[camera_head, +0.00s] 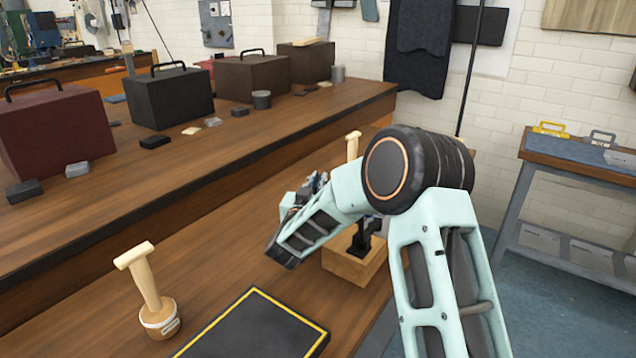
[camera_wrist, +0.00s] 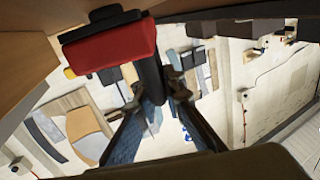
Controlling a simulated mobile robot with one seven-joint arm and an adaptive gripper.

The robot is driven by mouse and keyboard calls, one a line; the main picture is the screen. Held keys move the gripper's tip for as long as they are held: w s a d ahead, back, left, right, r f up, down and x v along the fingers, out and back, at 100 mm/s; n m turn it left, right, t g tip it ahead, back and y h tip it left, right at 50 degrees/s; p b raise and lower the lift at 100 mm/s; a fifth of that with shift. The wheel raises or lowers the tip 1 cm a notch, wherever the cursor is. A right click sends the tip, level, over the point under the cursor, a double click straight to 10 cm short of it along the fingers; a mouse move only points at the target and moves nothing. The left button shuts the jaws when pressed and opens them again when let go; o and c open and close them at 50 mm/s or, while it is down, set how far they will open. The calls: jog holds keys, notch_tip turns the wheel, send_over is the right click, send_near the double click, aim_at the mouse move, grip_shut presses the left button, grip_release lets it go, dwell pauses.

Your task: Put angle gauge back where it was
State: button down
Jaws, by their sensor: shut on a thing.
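My gripper (camera_wrist: 157,98) shows in the wrist view, its two fingers closing on a dark elongated thing, which I take to be the angle gauge (camera_wrist: 150,78). Its full shape does not show. A red block with a black top (camera_wrist: 108,46) is just beyond it at the upper left; I cannot tell whether they touch. In the head view my gripper (camera_head: 312,187) is small, above the workbench (camera_head: 225,230), partly hidden by my wrist. The gauge cannot be made out there.
A wooden block (camera_head: 350,268) with an upright black piece stands beside my forearm. A wooden-handled tool (camera_head: 147,280) and a black yellow-edged mat (camera_head: 255,328) are at the front. Several cases, including a dark red one (camera_head: 55,135), line the raised shelf. A side table (camera_head: 575,155) is right.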

jog(key=shift+r, duration=0.1)
jog(key=shift+f+b, duration=0.55)
jog(key=shift+s, duration=0.1)
jog(key=c, duration=2)
grip_release()
jog(key=shift+f, duration=0.25)
